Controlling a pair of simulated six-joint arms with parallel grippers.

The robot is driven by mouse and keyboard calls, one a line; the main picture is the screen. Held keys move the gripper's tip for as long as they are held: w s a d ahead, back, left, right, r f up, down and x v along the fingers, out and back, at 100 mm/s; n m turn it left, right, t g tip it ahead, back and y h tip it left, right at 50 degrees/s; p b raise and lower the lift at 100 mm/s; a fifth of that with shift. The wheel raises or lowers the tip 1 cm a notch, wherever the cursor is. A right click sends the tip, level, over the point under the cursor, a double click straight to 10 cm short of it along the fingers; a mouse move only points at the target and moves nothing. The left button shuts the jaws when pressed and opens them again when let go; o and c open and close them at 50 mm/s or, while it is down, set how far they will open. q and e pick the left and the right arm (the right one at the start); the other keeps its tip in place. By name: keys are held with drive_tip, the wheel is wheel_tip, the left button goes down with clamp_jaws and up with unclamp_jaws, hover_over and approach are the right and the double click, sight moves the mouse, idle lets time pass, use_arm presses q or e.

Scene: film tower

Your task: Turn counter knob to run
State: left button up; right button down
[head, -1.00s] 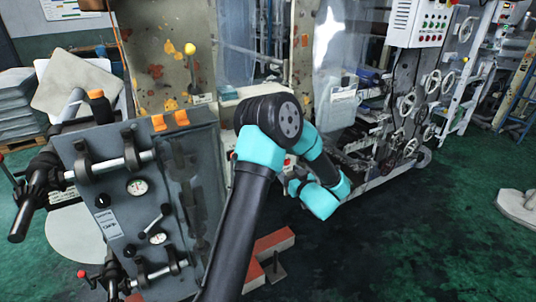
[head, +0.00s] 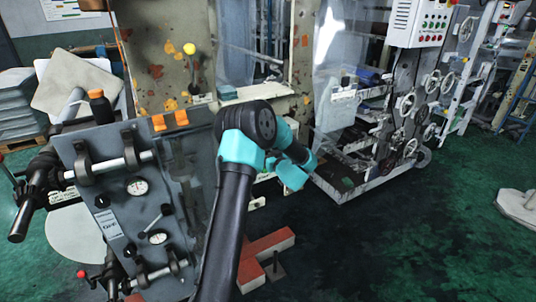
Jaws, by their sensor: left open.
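A grey control panel (head: 90,150) stands at the left in the head view, with two round gauges, bars, levers and knobs. A black knob (head: 102,201) with a light mark sits left of the upper gauge (head: 137,187), above a slanted label plate (head: 113,236). Another dark knob (head: 130,250) sits beside the lower gauge (head: 157,238). I cannot read which is the counter knob. My left gripper (head: 272,164) is small and partly hidden behind my black and teal arm, right of the panel and apart from it. It is open. My right gripper is out of view.
A red block (head: 268,243) lies on the green floor right of the panel. A machine with handwheels (head: 407,103) and a control box (head: 420,22) stands behind.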

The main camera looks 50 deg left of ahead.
use_arm(q)
drive_tip(key=shift+a, duration=0.25)
drive_tip(key=c, duration=0.9)
drive_tip(key=shift+n, duration=0.5)
drive_tip(key=n, duration=1.6)
drive_tip(key=shift+s+f+n, duration=0.1)
drive_tip(key=shift+f+n, duration=0.05)
drive_tip(key=shift+n, duration=0.25)
